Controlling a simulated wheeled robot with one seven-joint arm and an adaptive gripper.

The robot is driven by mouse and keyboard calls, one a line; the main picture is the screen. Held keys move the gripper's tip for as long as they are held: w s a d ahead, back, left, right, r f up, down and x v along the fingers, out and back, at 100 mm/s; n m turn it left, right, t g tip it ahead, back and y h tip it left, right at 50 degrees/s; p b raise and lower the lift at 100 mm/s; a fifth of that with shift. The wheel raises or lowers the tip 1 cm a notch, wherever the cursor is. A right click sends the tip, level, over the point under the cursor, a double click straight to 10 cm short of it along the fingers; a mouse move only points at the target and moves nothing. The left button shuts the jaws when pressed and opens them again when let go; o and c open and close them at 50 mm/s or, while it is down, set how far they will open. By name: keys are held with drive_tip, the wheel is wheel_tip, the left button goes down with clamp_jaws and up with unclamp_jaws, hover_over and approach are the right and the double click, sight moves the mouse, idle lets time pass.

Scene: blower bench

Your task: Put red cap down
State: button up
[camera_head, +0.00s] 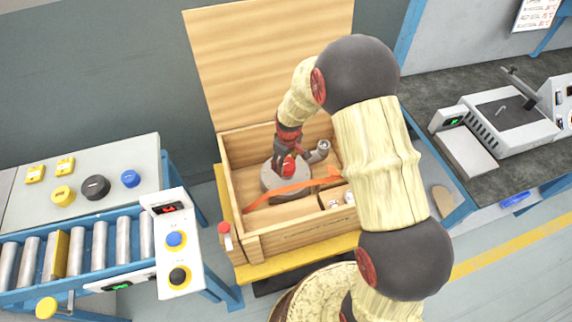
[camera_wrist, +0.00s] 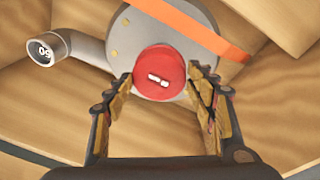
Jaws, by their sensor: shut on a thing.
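The red cap (camera_wrist: 160,73) is a round red disc with a small pale mark on top. It also shows in the head view (camera_head: 288,165). My gripper (camera_wrist: 163,82) is shut on it, one finger on each side. The cap is over the grey round blower (camera_wrist: 190,58), which lies in the open wooden crate (camera_head: 305,238). I cannot tell whether the cap touches the blower. The blower's pipe (camera_wrist: 88,46) ends at the left in a mouth marked with figures. My gripper (camera_head: 287,162) partly hides the blower in the head view.
An orange strap (camera_head: 280,191) crosses the crate in front of the blower. Small white items (camera_head: 342,198) sit in a compartment at the crate's right. A red-topped white item (camera_head: 225,230) is at its front left corner. The crate's lid (camera_head: 265,60) stands open behind.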

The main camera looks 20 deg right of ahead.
drive_tip(key=shift+f, duration=0.15)
drive_tip(key=shift+f, duration=0.35)
drive_tip(key=shift+f, duration=0.2)
drive_tip(key=o, duration=1.2)
